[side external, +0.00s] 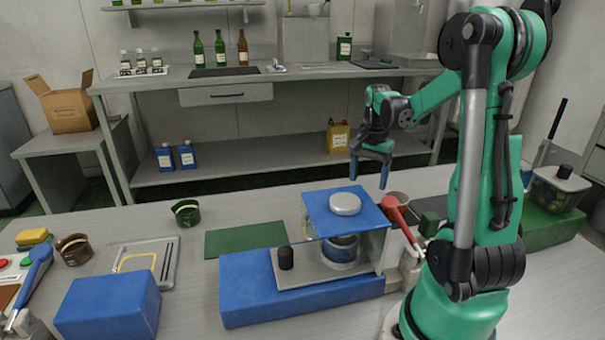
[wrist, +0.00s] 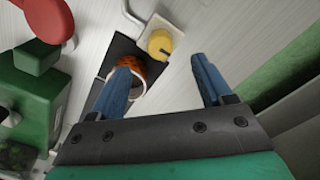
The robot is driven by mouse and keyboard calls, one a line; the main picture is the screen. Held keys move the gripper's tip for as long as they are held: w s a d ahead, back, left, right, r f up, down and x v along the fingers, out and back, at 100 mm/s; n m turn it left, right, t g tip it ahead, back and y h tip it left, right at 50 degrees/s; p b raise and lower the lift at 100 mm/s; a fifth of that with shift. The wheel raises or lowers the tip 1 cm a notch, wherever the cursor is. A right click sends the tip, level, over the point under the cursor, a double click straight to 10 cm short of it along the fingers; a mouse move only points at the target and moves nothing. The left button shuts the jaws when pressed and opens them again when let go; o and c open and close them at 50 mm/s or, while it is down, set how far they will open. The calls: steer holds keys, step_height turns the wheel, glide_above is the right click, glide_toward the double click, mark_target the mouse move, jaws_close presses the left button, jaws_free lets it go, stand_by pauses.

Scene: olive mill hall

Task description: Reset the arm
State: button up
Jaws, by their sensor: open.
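My gripper (side external: 370,170) hangs from my green arm above the back part of the table, to the right of the blue-topped stand. Its two blue fingers point down, apart, with nothing between them. In the wrist view my gripper (wrist: 165,85) is open over the pale tabletop. Below its left finger, an orange-and-white round cup or ring (wrist: 128,68) sits on a dark mat and is partly hidden by that finger. A yellow round knob on a pale plate (wrist: 159,43) lies just beyond the fingers.
A blue-topped stand (side external: 320,205) with a white disc stands at the table's middle. A red-handled tool (side external: 400,217) lies beside it. A blue block (side external: 108,305), a tray (side external: 140,262) and a dark green cup (side external: 186,212) are to the left. A green mat (side external: 245,239) lies flat.

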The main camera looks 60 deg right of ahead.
step_height(320, 180, down, 6)
steer(key=shift+r, duration=0.15)
steer(key=shift+n, duration=0.6)
steer(key=shift+r, duration=0.1)
